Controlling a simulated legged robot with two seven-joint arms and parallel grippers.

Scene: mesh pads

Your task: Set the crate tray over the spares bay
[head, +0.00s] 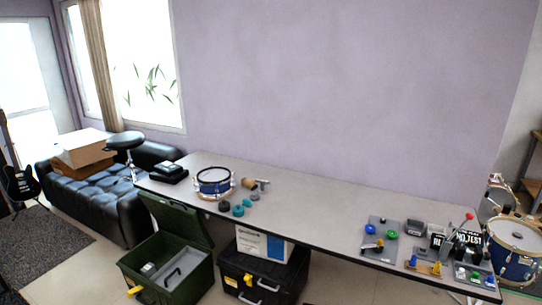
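A dark green crate (197,288) stands on the floor in front of the table, its lid (176,219) open and leaning back toward the table. Inside it is a grey tray-like insert (188,265) with a dark handle (172,273); I take this to be the crate tray. A small pale item (149,268) lies in the left part of the crate. That part may be the spares bay, but I cannot tell for sure. A yellow latch (134,292) is on the crate's front. Neither of my grippers is in view.
A long grey table (310,205) holds a blue drum (213,182), several teal pads (238,210) and control boards (382,236) at the right. A black case (262,275) with a white-blue box (264,244) on it stands right of the crate. A black sofa (112,205) is at the left.

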